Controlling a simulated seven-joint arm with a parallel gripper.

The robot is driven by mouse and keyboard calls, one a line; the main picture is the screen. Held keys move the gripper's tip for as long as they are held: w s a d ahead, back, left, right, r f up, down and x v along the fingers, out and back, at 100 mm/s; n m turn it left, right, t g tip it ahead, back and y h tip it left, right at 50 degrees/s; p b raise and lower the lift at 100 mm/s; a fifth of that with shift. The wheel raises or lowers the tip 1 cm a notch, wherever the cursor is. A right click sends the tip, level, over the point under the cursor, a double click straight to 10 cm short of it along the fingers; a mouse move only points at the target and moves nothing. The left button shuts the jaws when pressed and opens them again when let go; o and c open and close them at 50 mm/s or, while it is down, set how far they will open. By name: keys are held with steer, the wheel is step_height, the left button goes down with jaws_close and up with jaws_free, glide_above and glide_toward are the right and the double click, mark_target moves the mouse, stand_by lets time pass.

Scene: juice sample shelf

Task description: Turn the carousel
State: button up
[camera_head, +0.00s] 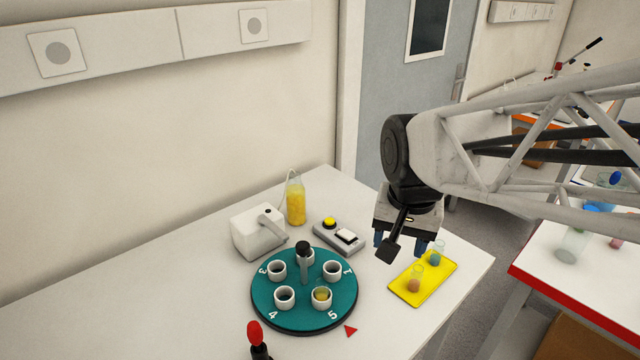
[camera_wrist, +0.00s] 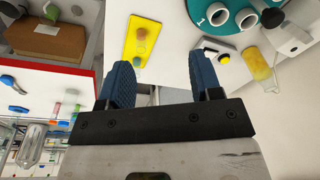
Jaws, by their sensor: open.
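The teal round carousel (camera_head: 262,306) lies on the white table, with several white cup holders around its rim and a grey post with a dark knob (camera_head: 305,252) near the middle. Numbers 1, 3, 4 and 5 show on it. The holder by number 5 (camera_head: 322,296) has something yellowish in it; the others in clear view look empty. A red triangle (camera_head: 351,330) on the table points at the carousel near the 5. My gripper (camera_head: 406,246) is open and empty, above and right of the carousel. In the wrist view the carousel (camera_wrist: 196,10) is partly cut off at the top.
A yellow tray (camera_head: 422,279) with small tubes lies below my gripper. A control box with yellow and white buttons (camera_head: 338,237), a white device (camera_head: 258,232) and a yellow bottle (camera_head: 296,199) stand behind the carousel. A red-topped object (camera_head: 255,334) is in front.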

steer(key=w+a+m+g, duration=0.1)
steer(key=w+a+m, duration=0.1)
steer(key=w+a, duration=0.55)
steer(key=m, duration=0.1)
glide_above(303, 244)
step_height(303, 244, down, 2)
steer(key=shift+f+g, duration=0.25)
steer(key=shift+g, duration=0.05)
steer(key=shift+f, duration=0.15)
steer(key=shift+f, duration=3.8)
jaws_close()
